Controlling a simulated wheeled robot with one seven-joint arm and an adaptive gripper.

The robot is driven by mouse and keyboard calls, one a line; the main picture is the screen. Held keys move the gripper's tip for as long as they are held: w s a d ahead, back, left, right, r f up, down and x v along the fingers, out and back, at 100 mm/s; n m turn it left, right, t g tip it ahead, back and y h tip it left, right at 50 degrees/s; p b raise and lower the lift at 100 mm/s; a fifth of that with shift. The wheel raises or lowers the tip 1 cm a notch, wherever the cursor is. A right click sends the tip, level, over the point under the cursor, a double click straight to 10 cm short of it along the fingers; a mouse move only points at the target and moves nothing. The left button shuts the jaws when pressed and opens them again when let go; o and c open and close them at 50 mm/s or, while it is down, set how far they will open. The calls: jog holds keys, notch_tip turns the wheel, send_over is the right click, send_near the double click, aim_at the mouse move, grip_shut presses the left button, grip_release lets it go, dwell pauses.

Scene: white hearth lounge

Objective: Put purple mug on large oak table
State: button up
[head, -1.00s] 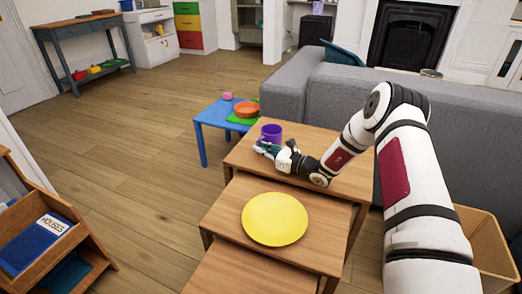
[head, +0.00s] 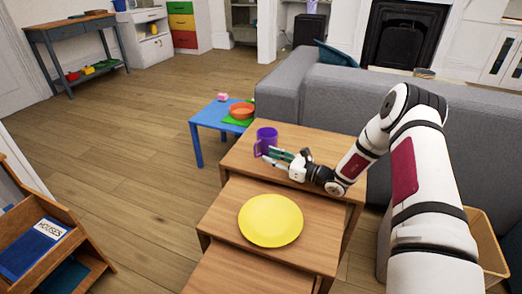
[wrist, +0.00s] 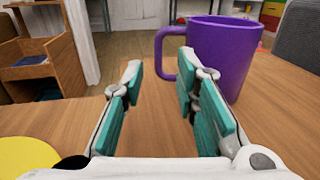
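The purple mug (head: 266,138) stands upright on the large oak table (head: 240,157), the rearmost of the nested tables, near its far left part. In the wrist view the mug (wrist: 228,55) is at the upper right, its handle pointing left. My gripper (head: 274,157) is low over the same table, on the near side of the mug.
A yellow plate (head: 270,220) lies on the middle nested table, with a smaller table in front. A blue table (head: 207,122) holding an orange bowl (head: 241,110) stands behind left. A grey sofa (head: 325,95) borders the right. A wooden book rack (head: 75,240) stands left.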

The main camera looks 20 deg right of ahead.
jog(key=p+v, duration=0.1)
jog(key=v, duration=0.4)
jog(key=s+a+r+n+g+y, duration=0.1)
jog(key=s+a+r+n+g, duration=0.45)
jog(key=r, duration=0.35)
jog(key=s+a+r+n+g+y, duration=0.1)
jog(key=s+a+r+n+g, duration=0.35)
jog(key=a+r+n, duration=0.35)
jog(key=s+a+r+n+g+h, duration=0.2)
jog(key=s+r+n, duration=0.15)
jog(key=s, duration=0.45)
jog(key=s+a+r+n+g+h, duration=0.25)
jog(key=s+r, duration=0.25)
jog(key=s, duration=0.3)
jog(key=s+d+n+h, duration=0.4)
jog(key=s+d+h, duration=0.1)
jog(key=s, duration=0.7)
jog(key=s+d+r+n+t+h, duration=0.1)
jog(key=s+d+n+h, duration=0.2)
jog(key=s, duration=0.9)
jog(key=d+h, duration=0.1)
jog(key=d, duration=0.1)
jog(key=shift+d+r+n+h, duration=0.2)
jog(key=shift+d+n+h, duration=0.1)
jog(key=shift+n+h, duration=0.05)
jog(key=shift+t, duration=0.25)
